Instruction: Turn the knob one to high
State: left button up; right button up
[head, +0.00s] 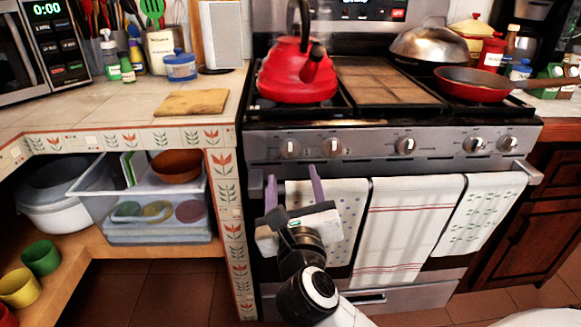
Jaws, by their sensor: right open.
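The stove's front panel (368,147) carries a row of several white-and-silver knobs. The leftmost knob (289,148) and the one beside it (331,147) sit close together, and another knob (404,145) is near the middle. I cannot read which knob is number one or any setting marks. My right gripper (293,185) is open and empty, in front of the oven door. Its two purple fingers point up, with their tips just below the leftmost two knobs. No contact with a knob is visible. My left gripper is not in view.
Towels (408,215) hang from the oven handle, to the right of and behind my right gripper. A red kettle (298,72) and a red pan (474,85) stand on the stovetop. The tiled counter (130,105) lies left, with an open shelf below it.

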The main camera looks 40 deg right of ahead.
aim_at(290, 154)
jog(key=b+x, duration=0.1)
jog(key=x, duration=0.8)
jog(key=shift+w+d, duration=0.25)
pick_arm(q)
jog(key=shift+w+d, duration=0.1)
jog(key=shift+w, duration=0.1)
